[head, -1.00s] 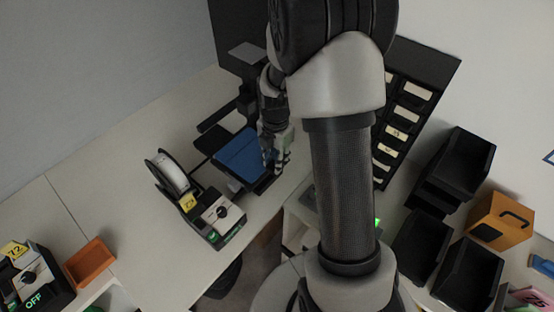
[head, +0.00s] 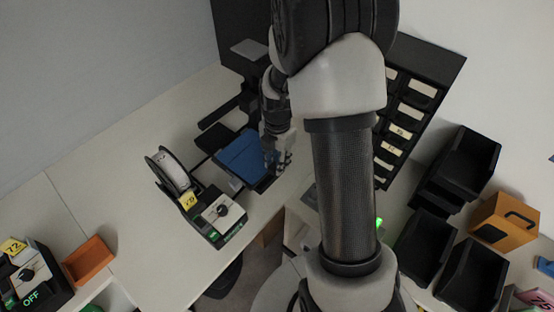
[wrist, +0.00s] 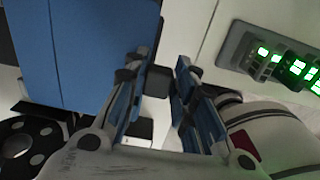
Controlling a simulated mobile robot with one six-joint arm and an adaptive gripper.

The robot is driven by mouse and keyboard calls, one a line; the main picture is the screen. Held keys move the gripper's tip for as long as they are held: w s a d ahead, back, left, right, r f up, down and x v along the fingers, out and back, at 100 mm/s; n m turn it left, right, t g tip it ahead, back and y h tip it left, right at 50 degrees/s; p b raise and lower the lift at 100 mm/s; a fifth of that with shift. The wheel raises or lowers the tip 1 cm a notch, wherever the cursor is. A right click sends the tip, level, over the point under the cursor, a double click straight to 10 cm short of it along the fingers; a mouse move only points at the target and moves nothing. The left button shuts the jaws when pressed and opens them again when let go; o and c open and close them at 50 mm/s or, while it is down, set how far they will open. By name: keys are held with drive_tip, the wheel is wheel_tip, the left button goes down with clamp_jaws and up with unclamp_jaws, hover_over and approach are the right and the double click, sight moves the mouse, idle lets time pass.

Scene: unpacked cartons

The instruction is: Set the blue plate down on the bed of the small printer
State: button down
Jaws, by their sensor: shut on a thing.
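The blue plate (head: 240,158) is a flat square sheet with a seam across it; it fills the upper left of the wrist view (wrist: 105,50). My gripper (head: 274,165) is at the plate's right edge in the head view. In the wrist view my gripper (wrist: 157,82) is shut on a small dark tab at the plate's edge. The small printer (head: 244,98) is black, with an upright column behind the plate. Its bed lies mostly hidden under the plate, and I cannot tell whether plate and bed touch.
A control box (head: 218,218) with a spool (head: 172,170) stands left of the plate. An orange tray (head: 90,261) and another control box (head: 28,275) are farther left. A label rack (head: 425,95) and black bins (head: 468,165) stand right.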

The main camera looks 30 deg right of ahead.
drive_tip(key=shift+f, duration=0.35)
drive_tip(key=c, duration=1.2)
unclamp_jaws()
drive_tip(key=shift+c, duration=0.2)
drive_tip(key=shift+r, duration=0.1)
drive_tip(key=shift+r+p, duration=1.05)
drive_tip(key=shift+r, duration=0.45)
wheel_tip(320, 180, up, 12)
